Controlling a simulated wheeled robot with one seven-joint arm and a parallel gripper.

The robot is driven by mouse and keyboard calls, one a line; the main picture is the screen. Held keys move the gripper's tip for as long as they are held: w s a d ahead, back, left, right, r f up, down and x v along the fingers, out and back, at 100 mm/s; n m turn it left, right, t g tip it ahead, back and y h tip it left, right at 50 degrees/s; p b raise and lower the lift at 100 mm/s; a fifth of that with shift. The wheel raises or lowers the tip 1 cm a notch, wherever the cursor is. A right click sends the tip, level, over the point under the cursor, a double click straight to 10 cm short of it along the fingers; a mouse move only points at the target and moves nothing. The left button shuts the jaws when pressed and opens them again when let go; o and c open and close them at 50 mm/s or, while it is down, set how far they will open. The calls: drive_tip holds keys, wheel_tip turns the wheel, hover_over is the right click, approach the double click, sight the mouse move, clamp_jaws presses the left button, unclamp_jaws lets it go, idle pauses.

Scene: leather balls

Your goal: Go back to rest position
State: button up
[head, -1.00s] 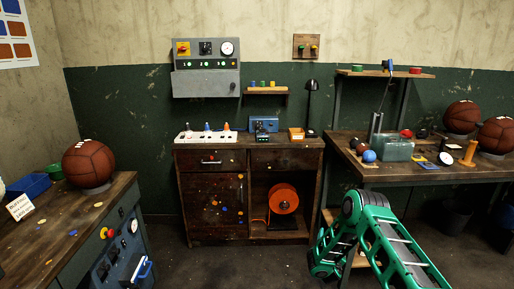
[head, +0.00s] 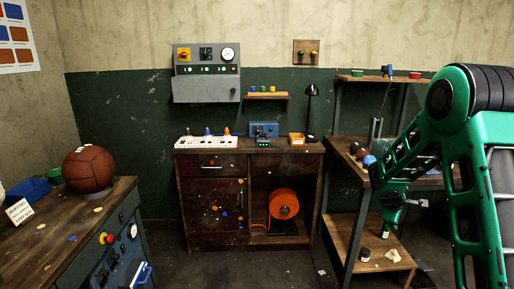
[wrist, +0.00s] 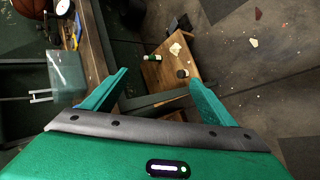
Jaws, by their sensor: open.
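My gripper shows in the wrist view (wrist: 160,88) with its two green fingers spread wide and nothing between them. In the head view my green arm is bent high at the right, and its end hangs down in front of the right workbench (head: 345,168). The fingertips are hard to make out there. Below and beyond the open fingers, the wrist view shows the bench's low wooden shelf (wrist: 178,55). On it are a small green bottle (wrist: 153,57), a dark jar (wrist: 182,73) and a pale scrap (wrist: 175,48). The fingers appear apart from these.
A brown leather ball (head: 89,168) sits on the left workbench (head: 55,225). A wooden cabinet (head: 212,200) with an orange reel (head: 284,204) stands against the back wall. My arm hides much of the right bench top. The floor in the middle is mostly clear.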

drive_tip(key=s+r+m+g+y, duration=0.15)
drive_tip(key=s+r+m, duration=0.35)
drive_tip(key=s, duration=0.7)
drive_tip(key=s+r+m+g+y, duration=0.1)
drive_tip(key=s+r+m+g, duration=0.3)
drive_tip(key=s, duration=0.8)
drive_tip(key=s+a+r+m+y, duration=0.1)
drive_tip(key=s+a, duration=0.3)
drive_tip(key=s, duration=0.4)
drive_tip(key=s+a+m+y, duration=0.2)
drive_tip(key=s+a+m, duration=0.1)
drive_tip(key=s, duration=0.4)
drive_tip(key=s+a+r+m+g+y, duration=0.1)
drive_tip(key=s+a+m, duration=0.2)
drive_tip(key=s, duration=0.5)
drive_tip(key=shift+s+a+r+y, duration=0.3)
drive_tip(key=shift+s+a+y, duration=0.05)
drive_tip(key=shift+a, duration=0.5)
